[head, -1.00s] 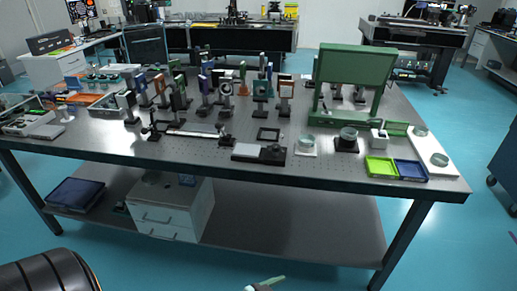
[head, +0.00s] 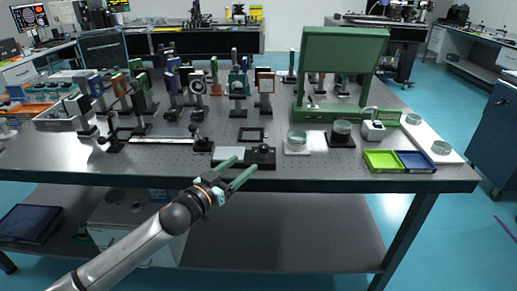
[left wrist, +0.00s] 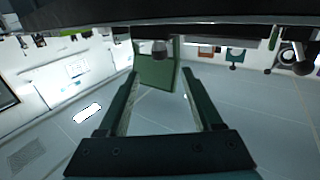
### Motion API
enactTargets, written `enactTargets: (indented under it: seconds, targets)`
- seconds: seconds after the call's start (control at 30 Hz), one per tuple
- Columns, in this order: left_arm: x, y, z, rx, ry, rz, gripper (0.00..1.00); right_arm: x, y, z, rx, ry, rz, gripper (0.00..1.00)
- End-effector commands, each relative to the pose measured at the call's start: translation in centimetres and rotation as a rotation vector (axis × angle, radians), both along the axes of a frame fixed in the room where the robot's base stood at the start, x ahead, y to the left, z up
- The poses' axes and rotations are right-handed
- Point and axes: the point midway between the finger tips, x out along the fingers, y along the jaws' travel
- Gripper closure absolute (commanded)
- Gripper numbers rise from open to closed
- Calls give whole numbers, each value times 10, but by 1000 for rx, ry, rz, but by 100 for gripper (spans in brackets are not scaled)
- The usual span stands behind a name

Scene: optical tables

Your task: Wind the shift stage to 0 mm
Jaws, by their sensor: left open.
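What looks like the shift stage is a low dark block with a pale plate (head: 229,153) and a round black knob (head: 264,153), at the table's front edge. Any scale or reading on it is too small to read. My left gripper (head: 246,164) comes in from the lower left with its two green fingers apart and empty. Its tips are just in front of the stage, near the knob, apparently without touching. In the left wrist view, which appears upside down, a dark round knob (left wrist: 159,48) shows beyond and between the open fingertips (left wrist: 160,73). My right gripper is not in view.
A rail with posts (head: 165,139) stands left of the stage, and a flat black frame (head: 252,135) lies behind it. Glass dishes on bases (head: 297,142) stand to the right, then green (head: 383,161) and blue trays (head: 414,161). A tall green frame (head: 342,60) rises behind.

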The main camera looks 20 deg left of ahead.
Motion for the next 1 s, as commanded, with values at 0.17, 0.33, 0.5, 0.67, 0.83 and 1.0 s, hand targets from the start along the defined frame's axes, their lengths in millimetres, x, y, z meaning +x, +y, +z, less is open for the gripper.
enactTargets:
  seconds: [0.17,0.33,0.5,0.67,0.83,1.0]
  targets:
    - [26,-8,1,0,-3,1,33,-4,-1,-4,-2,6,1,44]
    - [53,-17,1,-1,-2,1,33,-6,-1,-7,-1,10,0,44]
    - [79,-25,0,2,-2,1,33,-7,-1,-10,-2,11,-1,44]
    - [96,-31,0,0,-1,0,33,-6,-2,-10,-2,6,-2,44]
    - [105,-34,0,1,1,0,33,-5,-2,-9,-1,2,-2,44]
    - [107,-34,0,1,1,0,33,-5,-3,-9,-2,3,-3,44]
